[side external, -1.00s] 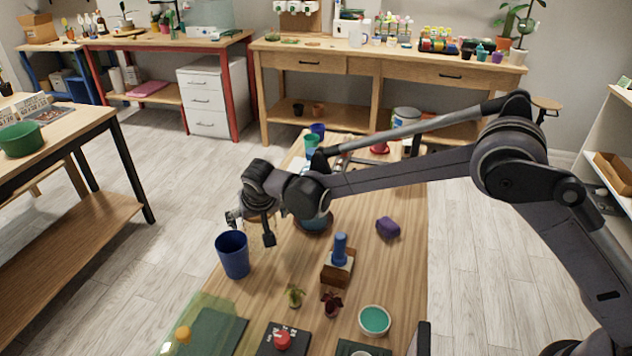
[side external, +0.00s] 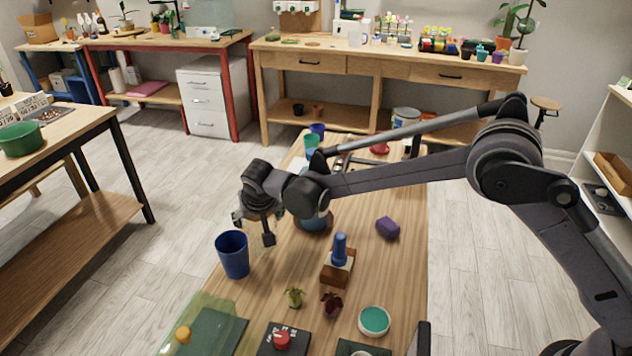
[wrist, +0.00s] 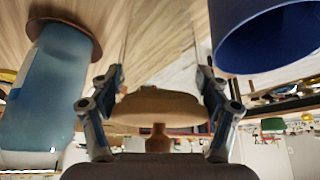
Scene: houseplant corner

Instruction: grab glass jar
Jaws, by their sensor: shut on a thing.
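The glass jar shows in the wrist view as a clear body with a tan cork lid (wrist: 158,104) and a small knob. It stands between the two fingers of my gripper (wrist: 159,78), which are shut on it, one on each side. In the side view my gripper (side external: 253,230) points down over the left side of the wooden table, just behind the blue cup. The jar is mostly hidden there by the fingers, and its clear glass is hard to make out. I cannot tell whether it is off the table.
A blue cup (side external: 233,257) stands close by in front and shows in the wrist view (wrist: 265,35). A blue vessel (wrist: 45,90) on a brown round base is on the other side. A wooden block with a blue handle (side external: 339,258) and purple object (side external: 388,228) lie right.

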